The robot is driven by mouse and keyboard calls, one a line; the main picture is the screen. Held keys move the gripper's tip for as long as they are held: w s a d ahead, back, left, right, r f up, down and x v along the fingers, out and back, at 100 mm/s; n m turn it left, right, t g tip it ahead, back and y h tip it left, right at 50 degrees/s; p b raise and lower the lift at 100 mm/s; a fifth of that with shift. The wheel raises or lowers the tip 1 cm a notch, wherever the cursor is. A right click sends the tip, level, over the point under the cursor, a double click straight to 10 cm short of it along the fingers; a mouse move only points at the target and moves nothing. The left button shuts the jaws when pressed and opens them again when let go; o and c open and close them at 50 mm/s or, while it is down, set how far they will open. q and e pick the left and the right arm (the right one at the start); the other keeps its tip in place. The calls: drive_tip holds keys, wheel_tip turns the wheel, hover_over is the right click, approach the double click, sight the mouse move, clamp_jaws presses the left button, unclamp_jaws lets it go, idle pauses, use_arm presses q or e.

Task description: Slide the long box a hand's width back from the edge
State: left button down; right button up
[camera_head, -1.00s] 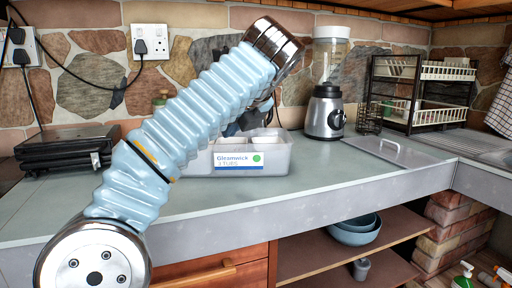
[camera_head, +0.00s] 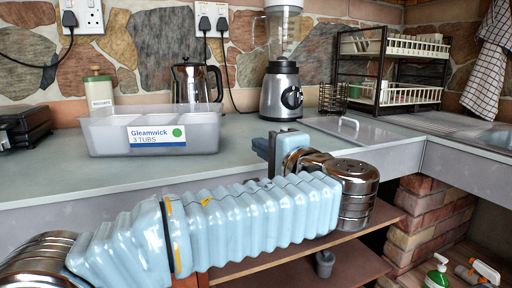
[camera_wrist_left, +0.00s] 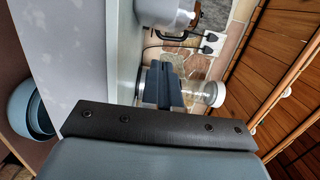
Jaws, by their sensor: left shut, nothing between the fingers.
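The long box (camera_head: 105,139) is a translucent tub with compartments and a label reading "Gleamwick 3 TUBS". It stands upright on the grey counter (camera_head: 60,180), its long side roughly along the front edge, with a strip of counter before it. My left gripper (camera_head: 280,146) is at the counter's front edge, right of the box and apart from it. Its fingers are shut and empty; they also show in the left wrist view (camera_wrist_left: 162,82). A pale, see-through corner at the top of that view looks like the box (camera_wrist_left: 160,12). My right gripper is out of view.
A kettle (camera_head: 196,82) and a biscuit jar (camera_head: 98,92) stand behind the box, close to it. A blender (camera_head: 281,90) stands behind my left gripper. A dish rack (camera_head: 390,70) is at the right. A dark appliance (camera_head: 25,124) is at the left.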

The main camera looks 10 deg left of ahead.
sight(212, 133)
use_arm(q)
drive_tip(key=x, duration=0.7)
drive_tip(key=shift+w+a+p, duration=0.15)
drive_tip(key=shift+p, duration=0.15)
drive_tip(key=a, duration=0.2)
drive_tip(key=shift+w+a, duration=0.1)
drive_tip(key=shift+a, duration=0.2)
drive_tip(key=shift+w+a, duration=0.1)
drive_tip(key=shift+a, duration=0.6)
drive_tip(key=a+b, duration=0.1)
drive_tip(key=a, duration=0.2)
drive_tip(key=shift+w+a+f, duration=0.1)
drive_tip(key=shift+a+f, duration=0.05)
drive_tip(key=shift+a, duration=0.15)
